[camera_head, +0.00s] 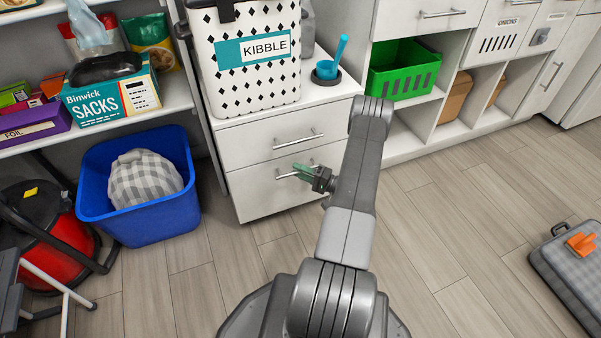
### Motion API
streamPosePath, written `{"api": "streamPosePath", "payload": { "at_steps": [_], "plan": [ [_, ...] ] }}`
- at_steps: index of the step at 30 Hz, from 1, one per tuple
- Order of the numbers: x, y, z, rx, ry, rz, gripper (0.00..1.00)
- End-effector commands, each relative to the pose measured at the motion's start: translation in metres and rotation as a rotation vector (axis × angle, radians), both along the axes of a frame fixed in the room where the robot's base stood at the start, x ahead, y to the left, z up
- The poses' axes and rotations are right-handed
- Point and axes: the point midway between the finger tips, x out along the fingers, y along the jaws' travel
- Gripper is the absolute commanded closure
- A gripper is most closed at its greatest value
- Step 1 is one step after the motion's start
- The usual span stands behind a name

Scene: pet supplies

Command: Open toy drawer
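A white cabinet under the kibble bin has two drawers, both looking closed, with no readable toy label on either. The upper drawer (250,145) has a bar handle (298,140). The lower drawer (258,198) has a bar handle (283,176), partly hidden by my gripper. My gripper (302,170), with green fingers, is in front of the lower drawer at that handle. The fingers overlap the handle in this view. I cannot tell whether they touch it or are shut on it.
The kibble bin (228,80) and a blue scoop (332,62) in a dark cup stand on the cabinet. A blue tub (150,222) with a checked bundle stands left of it. A grey case (570,275) lies at far right. Floor before the drawers is clear except for my arm.

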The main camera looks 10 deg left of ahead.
Motion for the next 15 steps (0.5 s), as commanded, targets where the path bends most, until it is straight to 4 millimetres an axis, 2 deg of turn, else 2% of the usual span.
{"api": "streamPosePath", "payload": {
  "at_steps": [7,12,15],
  "plan": [
    [0.0001,0.0003,0.0003,0.0,0.0,0.0,0.69],
    [0.0001,0.0003,0.0002,0.0,0.0,0.0,1.0],
    [0.0001,0.0002,0.0001,0.0,0.0,0.0,1.0]
  ]
}}
